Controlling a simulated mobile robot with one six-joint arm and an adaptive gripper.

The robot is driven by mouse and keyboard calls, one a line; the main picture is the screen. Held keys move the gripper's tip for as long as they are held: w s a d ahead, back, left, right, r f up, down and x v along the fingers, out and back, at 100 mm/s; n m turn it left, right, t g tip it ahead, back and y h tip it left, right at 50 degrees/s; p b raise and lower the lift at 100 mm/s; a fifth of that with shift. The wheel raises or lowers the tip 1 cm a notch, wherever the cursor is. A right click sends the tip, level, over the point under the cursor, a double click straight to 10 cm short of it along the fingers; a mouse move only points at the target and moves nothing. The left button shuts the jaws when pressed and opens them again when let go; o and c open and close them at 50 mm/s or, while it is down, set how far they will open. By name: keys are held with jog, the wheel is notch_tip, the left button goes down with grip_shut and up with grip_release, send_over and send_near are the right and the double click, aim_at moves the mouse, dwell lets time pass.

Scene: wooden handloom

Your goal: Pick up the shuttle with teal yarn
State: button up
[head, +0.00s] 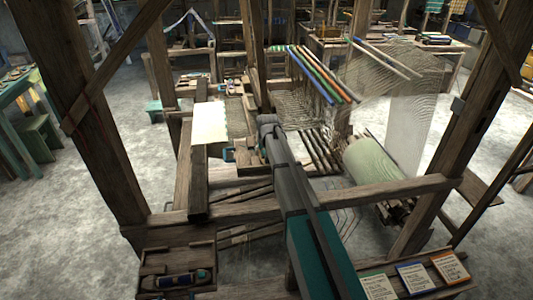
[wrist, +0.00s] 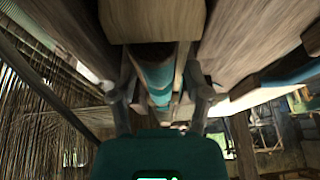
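In the wrist view, the shuttle with teal yarn (wrist: 154,74) lies lengthwise between my gripper's fingers, its wooden sides showing beside the teal winding. My gripper (wrist: 160,88) is open, one finger on each side of the shuttle. Whether either finger touches it cannot be told. A wooden block or beam end covers the far part of the view above the shuttle. In the head view, my arm hides the gripper and most of that spot on the loom. A small teal patch (head: 228,154) shows just left of the arm; what it belongs to is unclear.
Loom beams (head: 300,203) and tall posts stand close around my arm. Warp threads and coloured rods (head: 318,75) are at the right. A wooden tray (head: 152,258) at lower left holds another dark shuttle (head: 185,279). Several labelled cards (head: 415,277) lie at lower right.

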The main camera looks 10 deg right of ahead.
jog(key=c, duration=0.5)
jog(key=shift+o, duration=0.2)
jog(key=shift+r, duration=0.1)
jog(key=shift+r+p, duration=0.95)
jog(key=shift+p, duration=0.15)
jog(key=p+v, duration=0.2)
jog(key=v, duration=0.1)
jog(key=s+p+v, duration=0.1)
jog(key=p+v, duration=0.2)
jog(key=a+p+v, duration=0.1)
jog(key=p+v, duration=0.1)
jog(key=v, duration=0.1)
jog(key=shift+s+f+p, duration=0.3)
jog(key=shift+s+f, duration=0.05)
jog(key=shift+f, duration=0.05)
jog(key=s+r+p, duration=0.3)
jog(key=s, duration=0.5)
jog(key=shift+s+a+r, duration=0.15)
jog(key=shift+s+a, duration=0.2)
jog(key=shift+a, duration=0.1)
